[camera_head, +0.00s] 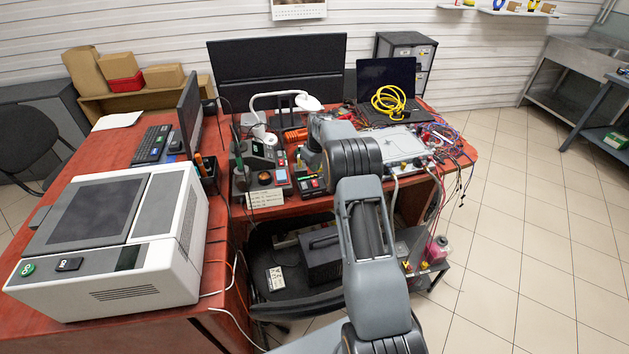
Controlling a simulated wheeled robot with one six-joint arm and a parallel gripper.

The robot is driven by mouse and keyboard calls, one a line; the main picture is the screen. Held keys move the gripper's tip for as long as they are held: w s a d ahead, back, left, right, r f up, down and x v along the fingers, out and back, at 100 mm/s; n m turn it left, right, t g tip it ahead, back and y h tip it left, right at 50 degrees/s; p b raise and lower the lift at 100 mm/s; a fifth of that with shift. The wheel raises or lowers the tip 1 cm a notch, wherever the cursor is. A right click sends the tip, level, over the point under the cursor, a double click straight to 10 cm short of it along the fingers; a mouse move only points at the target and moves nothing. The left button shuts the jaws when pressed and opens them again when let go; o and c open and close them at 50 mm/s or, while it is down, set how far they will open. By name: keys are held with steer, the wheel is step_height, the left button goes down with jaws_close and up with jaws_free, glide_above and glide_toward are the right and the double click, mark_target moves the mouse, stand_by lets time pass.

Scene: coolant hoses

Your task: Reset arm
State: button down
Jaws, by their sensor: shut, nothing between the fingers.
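My grey and black arm rises from the bottom middle and bends left over the front of the red desk (323,207). My gripper (308,172) is at the arm's end, small and partly hidden by the wrist. It is shut and holds nothing that I can see. It is in front of the bench instruments, close to a small device with a red front (312,184). I cannot tell whether it touches that device. A silver cold-plate-like box (398,143) with hose fittings lies on the desk to the right of my wrist.
A large white machine (110,240) fills the left desk. A soldering station (262,160) and lamp (290,99) stand left of my wrist. A laptop (386,78) with yellow cable (388,101) is behind. A pink bottle (437,248) stands on a low shelf. Tiled floor (530,230) is clear at right.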

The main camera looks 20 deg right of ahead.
steer(key=shift+r+p, duration=0.3)
steer(key=shift+r, duration=0.5)
